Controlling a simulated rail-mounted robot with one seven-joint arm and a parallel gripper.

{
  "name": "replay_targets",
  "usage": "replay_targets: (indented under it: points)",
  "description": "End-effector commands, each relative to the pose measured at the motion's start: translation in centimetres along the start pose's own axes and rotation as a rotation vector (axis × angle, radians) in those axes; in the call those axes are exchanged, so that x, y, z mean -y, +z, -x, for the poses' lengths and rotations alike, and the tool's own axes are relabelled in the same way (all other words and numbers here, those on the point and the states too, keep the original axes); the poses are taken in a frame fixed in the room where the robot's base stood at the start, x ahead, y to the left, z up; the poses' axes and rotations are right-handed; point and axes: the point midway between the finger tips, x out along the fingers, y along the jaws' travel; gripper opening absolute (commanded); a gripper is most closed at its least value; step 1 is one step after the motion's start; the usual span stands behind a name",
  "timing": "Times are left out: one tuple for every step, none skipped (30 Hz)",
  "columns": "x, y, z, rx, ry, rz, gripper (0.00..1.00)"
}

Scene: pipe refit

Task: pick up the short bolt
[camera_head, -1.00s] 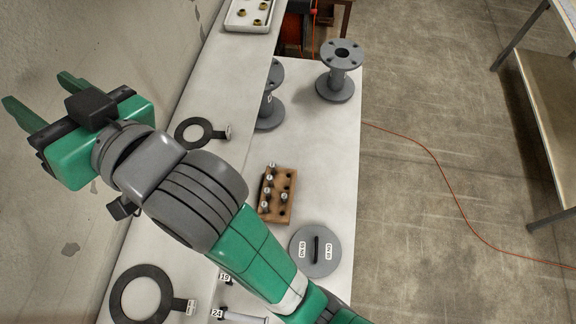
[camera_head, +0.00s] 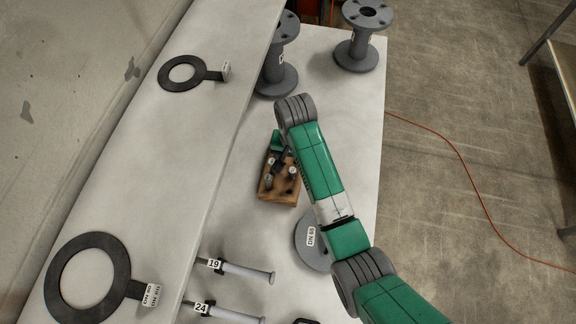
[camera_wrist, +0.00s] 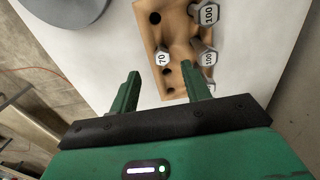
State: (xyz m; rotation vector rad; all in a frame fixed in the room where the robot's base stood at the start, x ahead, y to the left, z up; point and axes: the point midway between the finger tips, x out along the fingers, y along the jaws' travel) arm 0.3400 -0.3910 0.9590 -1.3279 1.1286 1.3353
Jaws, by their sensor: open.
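A wooden block (camera_head: 280,196) with bolts standing in its holes is on the lower table. It also shows in the wrist view (camera_wrist: 148,38). There, a hex-headed bolt marked 70 (camera_wrist: 162,58) stands in the left row. It has the lowest number I can read, so I take it as the short bolt. Bolts marked 100 (camera_wrist: 207,14) stand in the right row. My gripper (camera_wrist: 163,84) is open and empty, its fingers pointing toward the block. The 70 bolt's head appears between and just beyond the fingertips. In the head view my arm hides most of the gripper.
A grey disc marked DN 65 (camera_head: 310,243) lies near the block, partly behind my arm. Flanged grey spools (camera_head: 358,50) stand at the back. Ring gaskets (camera_head: 90,278) lie on the raised shelf at left. Rods tagged 19 (camera_head: 247,272) and 24 lie in front.

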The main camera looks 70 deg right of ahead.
Motion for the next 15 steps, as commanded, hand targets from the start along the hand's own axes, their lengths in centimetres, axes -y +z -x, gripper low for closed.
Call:
replay_targets:
  points:
    - [0.0, 0.0, -0.1, 0.001, 0.0, 0.0, 0.47]
    - [0.0, 0.0, -0.3, 0.001, -0.001, 0.0, 0.47]
    - [0.0, 0.1, -0.8, 0.002, 0.0, 0.0, 0.47]
    - [0.0, 0.1, -1.2, 0.003, 0.0, 0.001, 0.47]
    - [0.1, 0.1, -1.6, 0.002, -0.001, 0.001, 0.47]
    - [0.1, 0.1, -2.2, 0.002, -0.002, 0.001, 0.47]
    - [0.1, 0.1, -2.4, 0.002, -0.002, 0.002, 0.47]
    - [0.1, 0.1, -2.5, 0.001, -0.002, 0.002, 0.47]
    - [0.1, 0.0, -2.6, 0.0, -0.003, 0.002, 0.47]
    - [0.1, 0.0, -2.7, 0.0, -0.004, 0.002, 0.47]
    - [0.1, 0.0, -3.1, 0.0, -0.003, 0.001, 0.47]
    - [0.1, 0.0, -3.8, 0.001, -0.003, 0.001, 0.47]
    - [0.2, 0.0, -4.5, 0.002, -0.002, 0.0, 0.47]
    - [0.2, 0.0, -5.1, 0.001, -0.002, 0.001, 0.47]
    - [0.3, 0.0, -5.8, 0.001, -0.002, 0.0, 0.47]
